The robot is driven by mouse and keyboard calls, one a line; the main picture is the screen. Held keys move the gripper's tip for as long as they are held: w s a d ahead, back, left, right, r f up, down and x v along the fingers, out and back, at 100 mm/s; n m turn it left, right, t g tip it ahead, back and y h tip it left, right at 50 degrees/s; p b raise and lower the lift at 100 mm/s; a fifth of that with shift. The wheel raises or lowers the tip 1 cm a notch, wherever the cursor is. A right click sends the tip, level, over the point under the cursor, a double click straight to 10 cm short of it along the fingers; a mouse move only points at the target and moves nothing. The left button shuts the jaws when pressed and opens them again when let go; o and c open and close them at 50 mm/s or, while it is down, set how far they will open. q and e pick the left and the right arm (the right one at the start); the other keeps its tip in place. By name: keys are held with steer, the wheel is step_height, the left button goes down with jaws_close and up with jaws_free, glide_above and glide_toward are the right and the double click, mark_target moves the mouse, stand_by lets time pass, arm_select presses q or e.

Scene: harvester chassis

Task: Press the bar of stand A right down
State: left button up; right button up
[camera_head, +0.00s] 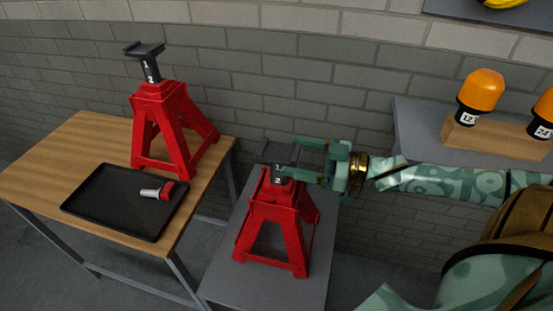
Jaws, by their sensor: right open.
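Two red jack stands with dark posts and saddles are in view; I see no letter that tells which is stand A. One stand (285,220) is on the grey table, its numbered post (281,175) low in the frame. My right gripper (288,158) is open at the top of this post, fingers pointing left; I cannot tell whether they touch it. The fingers partly hide the saddle. The other stand (170,125) is on the wooden table, its post (150,70) standing well above the frame. No separate bar can be made out on either stand. My left gripper is out of view.
A black tray (95,205) on the wooden table (75,145) holds a red and silver part (158,191). The grey table (225,280) has a gap beside it. Orange beacons (482,90) sit in a wooden block on a grey shelf (415,125). A brick wall is behind.

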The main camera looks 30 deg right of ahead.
mark_target(279, 151)
steer(key=shift+b+x, duration=0.85)
steer(key=shift+x, duration=1.55)
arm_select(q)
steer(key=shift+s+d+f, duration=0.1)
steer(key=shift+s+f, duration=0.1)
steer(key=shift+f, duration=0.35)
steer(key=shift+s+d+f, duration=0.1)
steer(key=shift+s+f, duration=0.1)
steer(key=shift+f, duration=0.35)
